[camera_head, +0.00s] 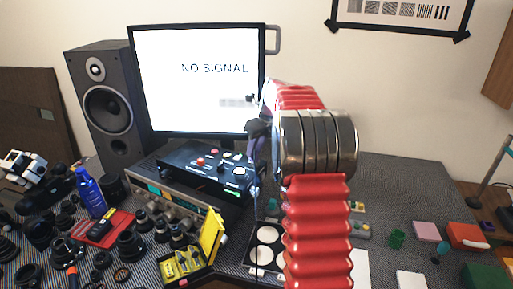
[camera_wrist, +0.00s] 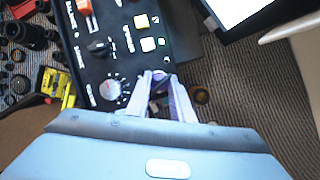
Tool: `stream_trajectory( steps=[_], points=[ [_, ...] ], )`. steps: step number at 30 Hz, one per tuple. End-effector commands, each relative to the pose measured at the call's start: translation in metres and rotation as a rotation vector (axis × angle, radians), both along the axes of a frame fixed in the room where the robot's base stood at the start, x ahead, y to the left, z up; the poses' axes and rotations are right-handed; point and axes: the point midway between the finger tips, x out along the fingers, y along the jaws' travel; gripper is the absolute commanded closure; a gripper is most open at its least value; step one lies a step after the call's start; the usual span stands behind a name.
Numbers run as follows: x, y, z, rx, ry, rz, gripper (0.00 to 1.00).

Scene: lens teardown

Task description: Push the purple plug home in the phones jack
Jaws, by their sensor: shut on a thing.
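My gripper (camera_wrist: 162,82) is at the lower right edge of the black control console (camera_wrist: 122,45) in the wrist view. Its pale fingers are shut on the purple plug (camera_wrist: 181,98), of which only a small part shows between and behind them. In the head view the console (camera_head: 190,163) lies below the monitor, and my arm hides much of the space at its right end. The phones jack cannot be made out in either view. I cannot tell whether the plug touches the console or sits in the jack.
The monitor (camera_head: 195,100) reads "NO SIGNAL" behind the console. A speaker (camera_head: 107,105) stands at the left. Lens parts, a blue bottle (camera_head: 90,192) and a yellow case (camera_head: 183,266) crowd the left and front.

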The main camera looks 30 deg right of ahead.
Motion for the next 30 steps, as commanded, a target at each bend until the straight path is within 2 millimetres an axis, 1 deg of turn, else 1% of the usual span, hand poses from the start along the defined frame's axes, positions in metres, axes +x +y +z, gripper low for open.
stream_trajectory(
  steps=[5, 6, 15, 24, 26, 30],
  points=[
    [0.0, 0.0, -0.001, 0.001, 0.002, 0.0, 1.0],
    [0.0, 0.0, -0.001, 0.001, 0.002, 0.0, 0.77],
    [0.0, 0.0, 0.0, 0.0, 0.001, 0.0, 0.58],
    [-0.001, 0.0, 0.002, 0.0, 0.0, 0.0, 0.58],
    [-0.002, 0.0, 0.005, -0.001, -0.001, 0.0, 0.58],
    [-0.007, -0.001, 0.018, -0.001, -0.002, 0.0, 0.58]
  ],
)
